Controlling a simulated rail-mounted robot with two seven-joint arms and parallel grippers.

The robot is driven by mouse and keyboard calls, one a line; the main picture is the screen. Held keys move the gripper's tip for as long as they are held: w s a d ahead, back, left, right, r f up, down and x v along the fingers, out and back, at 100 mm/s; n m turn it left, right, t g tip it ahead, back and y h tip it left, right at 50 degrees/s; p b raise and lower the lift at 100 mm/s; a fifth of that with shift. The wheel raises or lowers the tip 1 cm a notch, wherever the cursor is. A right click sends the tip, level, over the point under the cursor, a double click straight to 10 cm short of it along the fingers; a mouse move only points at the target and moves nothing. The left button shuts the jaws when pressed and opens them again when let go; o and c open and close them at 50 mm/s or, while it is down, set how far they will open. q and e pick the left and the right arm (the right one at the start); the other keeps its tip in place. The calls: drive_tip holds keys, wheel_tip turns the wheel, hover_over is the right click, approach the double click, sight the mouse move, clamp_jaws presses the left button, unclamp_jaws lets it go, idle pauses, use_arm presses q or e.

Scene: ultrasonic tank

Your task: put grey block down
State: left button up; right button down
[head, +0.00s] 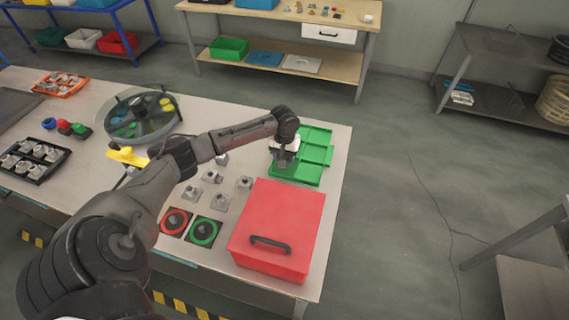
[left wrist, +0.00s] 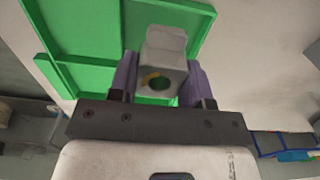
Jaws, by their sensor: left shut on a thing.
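My left gripper (head: 284,160) is over the left part of the green compartment tray (head: 318,137), near the table's right edge. In the left wrist view its purple-sided fingers (left wrist: 161,84) are shut on a grey block (left wrist: 164,62) with a round hole in its face. The green tray (left wrist: 84,35) lies behind the block in that view. I cannot tell whether the block touches the tray floor. In the head view the held block is mostly hidden by the gripper. My right gripper is not in view.
Several grey blocks (head: 220,203) stand on the table left of a red box (head: 279,226) with a black handle. Red and green ringed pads (head: 204,232) lie beside it. A round glass tank (head: 140,114) and a black tray of grey parts (head: 33,157) are further left.

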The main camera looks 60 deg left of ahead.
use_arm(q)
drive_tip(key=shift+f, duration=1.9)
drive_tip(key=o, duration=0.8)
drive_tip(key=shift+f, duration=0.15)
wheel_tip(320, 180, up, 12)
drive_tip(key=shift+r+p, duration=0.2)
drive_tip(key=shift+p, duration=0.2)
